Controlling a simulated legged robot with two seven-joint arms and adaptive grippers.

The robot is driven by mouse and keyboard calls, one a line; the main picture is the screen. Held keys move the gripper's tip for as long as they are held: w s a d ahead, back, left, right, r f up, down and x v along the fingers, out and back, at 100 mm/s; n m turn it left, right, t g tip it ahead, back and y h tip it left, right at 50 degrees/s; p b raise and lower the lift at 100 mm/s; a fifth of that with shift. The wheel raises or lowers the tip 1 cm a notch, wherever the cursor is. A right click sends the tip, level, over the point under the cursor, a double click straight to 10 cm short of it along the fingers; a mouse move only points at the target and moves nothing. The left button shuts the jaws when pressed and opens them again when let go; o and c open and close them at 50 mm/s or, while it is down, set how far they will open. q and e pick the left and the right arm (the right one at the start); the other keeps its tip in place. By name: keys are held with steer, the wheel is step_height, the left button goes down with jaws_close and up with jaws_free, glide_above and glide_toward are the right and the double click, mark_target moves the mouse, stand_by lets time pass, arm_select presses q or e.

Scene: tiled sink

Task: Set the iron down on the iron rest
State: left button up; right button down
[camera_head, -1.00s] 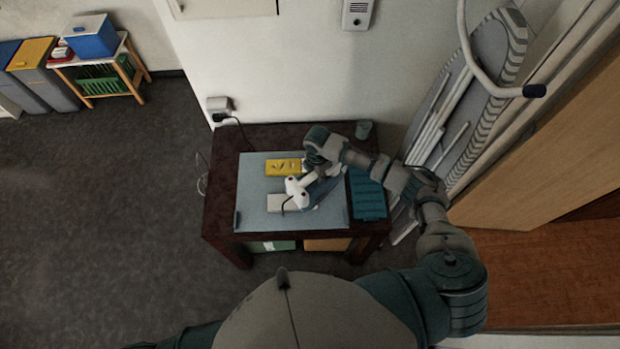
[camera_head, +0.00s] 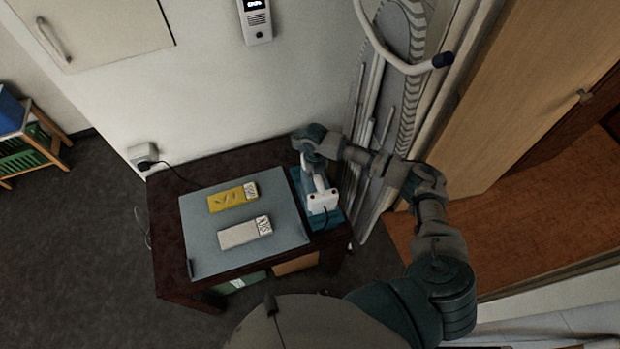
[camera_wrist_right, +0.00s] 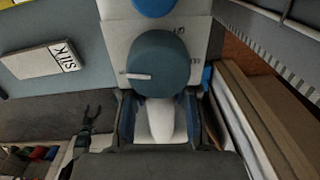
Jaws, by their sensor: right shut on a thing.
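The white and blue iron (camera_head: 322,201) is in my right gripper (camera_head: 316,170), over the teal iron rest (camera_head: 333,223) at the table's right end. The white rear of the iron faces me and its cord hangs from it. In the right wrist view my right gripper (camera_wrist_right: 160,118) is shut around the iron's white handle (camera_wrist_right: 161,122). The iron hides most of the rest, so I cannot tell whether the two touch. A small dark two-pronged shape in the right wrist view looks like my left gripper (camera_wrist_right: 90,116), prongs apart and empty.
A grey-blue mat (camera_head: 205,255) covers much of the dark table (camera_head: 165,225). On it lie a yellow box (camera_head: 228,197) and a white box (camera_head: 240,234). An ironing board (camera_head: 400,60) leans against the wall just right of the table. A wall socket (camera_head: 142,155) is behind left.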

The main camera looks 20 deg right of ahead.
steer(key=shift+d+r+n, duration=0.1)
steer(key=shift+d+n, duration=0.4)
steer(key=shift+d, duration=0.3)
steer(key=shift+a+f+b, duration=0.2)
steer(key=shift+b, duration=0.2)
steer(key=shift+a+f+b, duration=0.2)
steer(key=shift+f+b, duration=0.35)
steer(key=shift+b, duration=0.05)
steer(key=f+b, duration=0.2)
steer(key=d+f+b, duration=0.1)
steer(key=f, duration=0.1)
steer(key=shift+f+b, duration=0.15)
steer(key=shift+b, duration=0.25)
steer(key=shift+f, duration=0.65)
steer(key=shift+a+f, duration=0.25)
steer(key=shift+f, duration=0.15)
steer(key=shift+a, duration=0.15)
steer(key=shift+d+f, duration=0.2)
steer(key=shift+d, duration=0.1)
